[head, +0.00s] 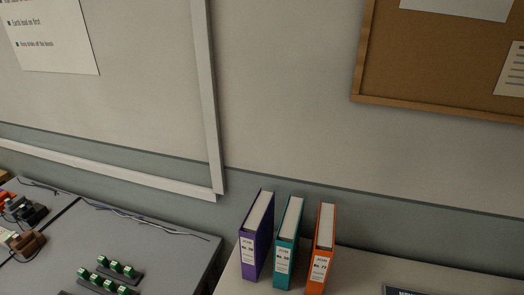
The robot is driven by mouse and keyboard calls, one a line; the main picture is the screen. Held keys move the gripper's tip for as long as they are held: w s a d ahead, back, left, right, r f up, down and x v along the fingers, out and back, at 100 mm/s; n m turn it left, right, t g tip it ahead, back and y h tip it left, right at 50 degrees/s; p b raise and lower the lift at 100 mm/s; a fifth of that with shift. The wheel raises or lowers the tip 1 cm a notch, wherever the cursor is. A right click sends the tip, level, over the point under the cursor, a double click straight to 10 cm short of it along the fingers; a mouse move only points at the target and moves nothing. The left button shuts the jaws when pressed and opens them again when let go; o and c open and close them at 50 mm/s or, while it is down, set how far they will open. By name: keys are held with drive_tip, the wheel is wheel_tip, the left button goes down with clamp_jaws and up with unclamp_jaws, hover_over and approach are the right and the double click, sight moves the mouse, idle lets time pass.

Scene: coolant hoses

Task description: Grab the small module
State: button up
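I cannot tell which thing is the small module. Small green blocks (103,262) sit in rows on dark strips on the grey bench top at the lower left. A brown block (29,243) and a dark block (33,213) with thin cables lie at the far left edge, partly cut off. My gripper is not in view.
Purple (247,256), teal (284,273) and orange (318,269) binders stand upright on a light table (365,272) at the bottom centre. Loose cables (140,216) lie along the grey bench's back edge (190,250). A framed board and a corkboard (430,70) hang on the wall.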

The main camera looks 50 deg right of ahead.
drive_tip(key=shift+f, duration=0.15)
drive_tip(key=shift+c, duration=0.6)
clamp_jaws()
